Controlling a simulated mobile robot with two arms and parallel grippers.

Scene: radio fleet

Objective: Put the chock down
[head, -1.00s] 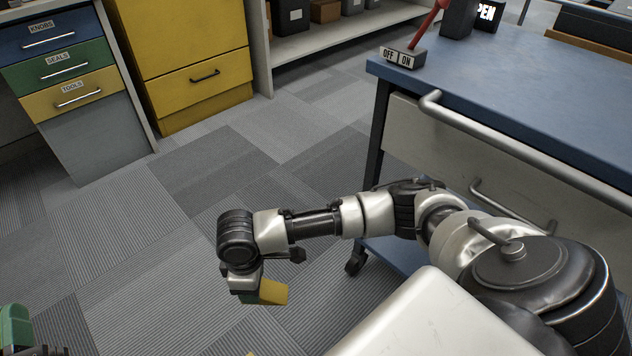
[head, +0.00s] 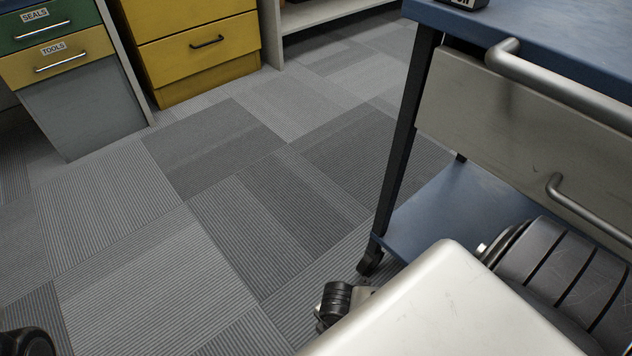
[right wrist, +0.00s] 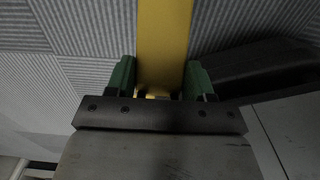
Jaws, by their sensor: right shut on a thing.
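The yellow chock (right wrist: 165,30) runs up from between the green fingers of my right gripper (right wrist: 160,76) in the right wrist view. The gripper is shut on it. Grey carpet shows behind the chock; I cannot tell whether the chock touches the floor. In the head view neither the chock nor the right gripper shows; only parts of my right arm appear at the lower right. My left gripper is not in view.
A blue-topped wheeled workbench (head: 600,48) with a lower shelf (head: 450,205) stands at the right. A yellow cabinet (head: 195,50) and a drawer unit (head: 85,115) stand at the back left. The carpet floor (head: 150,250) between them is clear. A dark shape (right wrist: 260,68) lies right of the gripper.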

